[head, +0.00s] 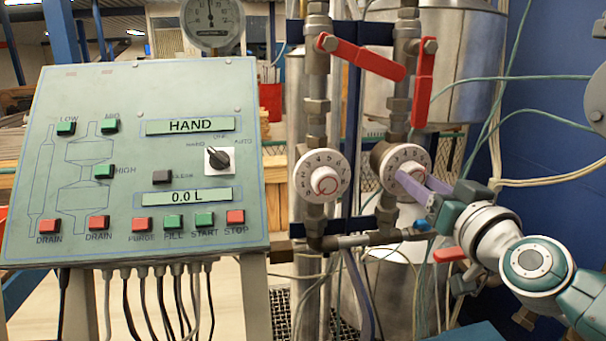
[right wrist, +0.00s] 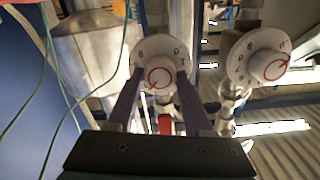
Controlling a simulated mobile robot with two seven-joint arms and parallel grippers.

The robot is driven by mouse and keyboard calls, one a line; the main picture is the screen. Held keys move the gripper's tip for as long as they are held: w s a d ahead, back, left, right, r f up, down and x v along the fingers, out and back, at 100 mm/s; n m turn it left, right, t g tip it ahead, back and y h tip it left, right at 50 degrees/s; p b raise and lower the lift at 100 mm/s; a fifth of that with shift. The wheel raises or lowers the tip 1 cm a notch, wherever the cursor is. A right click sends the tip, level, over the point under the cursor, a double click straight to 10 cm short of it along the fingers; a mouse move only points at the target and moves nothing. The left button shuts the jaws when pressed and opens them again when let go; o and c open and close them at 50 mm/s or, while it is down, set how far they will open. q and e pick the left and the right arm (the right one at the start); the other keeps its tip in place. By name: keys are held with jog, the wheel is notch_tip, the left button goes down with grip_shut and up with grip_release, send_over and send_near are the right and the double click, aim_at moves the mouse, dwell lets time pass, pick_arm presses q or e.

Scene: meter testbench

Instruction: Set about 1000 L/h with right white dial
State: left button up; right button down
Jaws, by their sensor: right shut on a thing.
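The right white dial (head: 405,160) is a round numbered knob on the right vertical pipe. My right gripper (head: 412,183) reaches it from the lower right, its purple fingers shut on the dial's hub. In the right wrist view the two fingers (right wrist: 160,92) lie on either side of the red-ringed centre of the dial (right wrist: 155,50). The fingers hide part of the dial's face, so I cannot read its setting. My left gripper is not in view.
A left white dial (head: 321,175) stands close beside it. Red lever handles (head: 361,58) hang above the dials. A green control panel (head: 130,235) at left shows HAND and 0.0 L. A round gauge (head: 213,20) is above it. Loose cables run at right.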

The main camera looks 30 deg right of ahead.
jog(key=shift+c, duration=1.5)
grip_release()
jog(key=v, duration=1)
